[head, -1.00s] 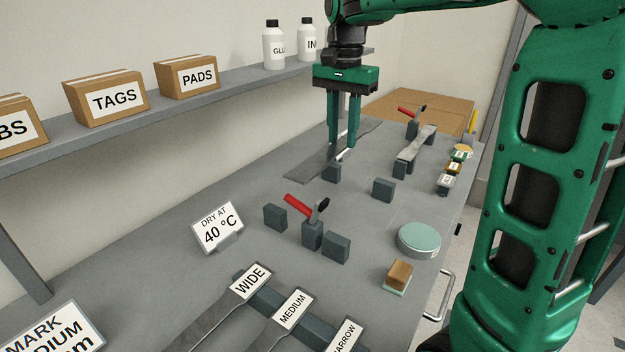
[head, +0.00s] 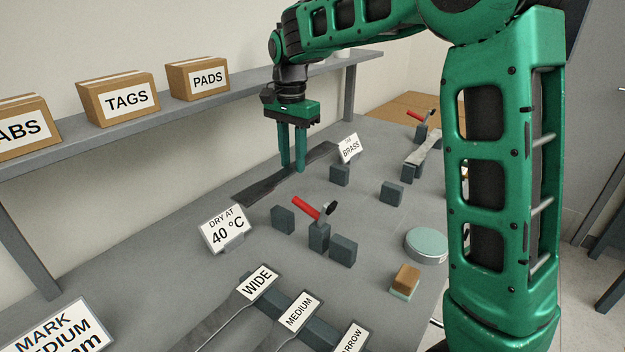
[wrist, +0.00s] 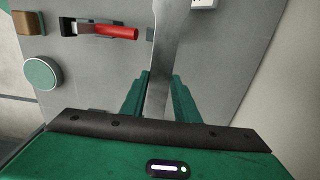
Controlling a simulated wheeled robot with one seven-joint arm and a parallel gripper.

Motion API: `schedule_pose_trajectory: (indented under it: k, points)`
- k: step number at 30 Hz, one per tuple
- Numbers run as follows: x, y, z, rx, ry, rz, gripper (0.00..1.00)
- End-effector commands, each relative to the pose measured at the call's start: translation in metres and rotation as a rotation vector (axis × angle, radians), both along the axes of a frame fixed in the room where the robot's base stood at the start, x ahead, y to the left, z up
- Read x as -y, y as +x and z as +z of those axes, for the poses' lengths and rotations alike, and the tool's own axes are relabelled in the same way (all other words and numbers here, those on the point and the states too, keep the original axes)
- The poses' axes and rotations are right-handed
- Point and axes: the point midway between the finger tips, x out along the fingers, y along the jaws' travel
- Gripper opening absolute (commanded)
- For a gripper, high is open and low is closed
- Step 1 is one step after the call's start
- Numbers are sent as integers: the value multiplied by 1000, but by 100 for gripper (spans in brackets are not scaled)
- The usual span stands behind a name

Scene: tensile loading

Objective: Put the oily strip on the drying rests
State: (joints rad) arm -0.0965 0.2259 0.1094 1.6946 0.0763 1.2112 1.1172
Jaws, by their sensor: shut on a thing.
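The strip (head: 265,188) is a long dark grey metal piece with wider ends. My gripper (head: 292,168) points down and is shut on its middle. In the wrist view the strip (wrist: 161,55) runs lengthwise between the two green fingers. I cannot tell whether it is clear of the table or how oily it is. A "DRY AT 40 °C" sign (head: 226,229) stands in front of the strip's near end. Small dark blocks stand near that sign: one block (head: 283,219) beside it, another block (head: 343,250) to the right.
A red-handled clamp (head: 306,207) rises among these blocks. More blocks (head: 340,174) (head: 392,191) stand behind, by a "BRASS" sign (head: 348,148). Another strip (head: 424,148) lies on supports at the back right. A round tin (head: 426,245) and labelled strips (head: 238,307) are in front.

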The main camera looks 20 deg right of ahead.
Motion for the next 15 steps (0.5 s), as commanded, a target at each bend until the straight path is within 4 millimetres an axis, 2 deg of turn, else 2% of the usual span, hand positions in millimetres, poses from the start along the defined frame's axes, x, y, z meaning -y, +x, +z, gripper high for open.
schedule_pose_trajectory:
  k: [1,9,15]
  points:
    - [10,5,-5,-1,-1,-4,0]
    - [51,27,-34,0,0,-2,0]
    - [68,37,-46,1,0,0,0]
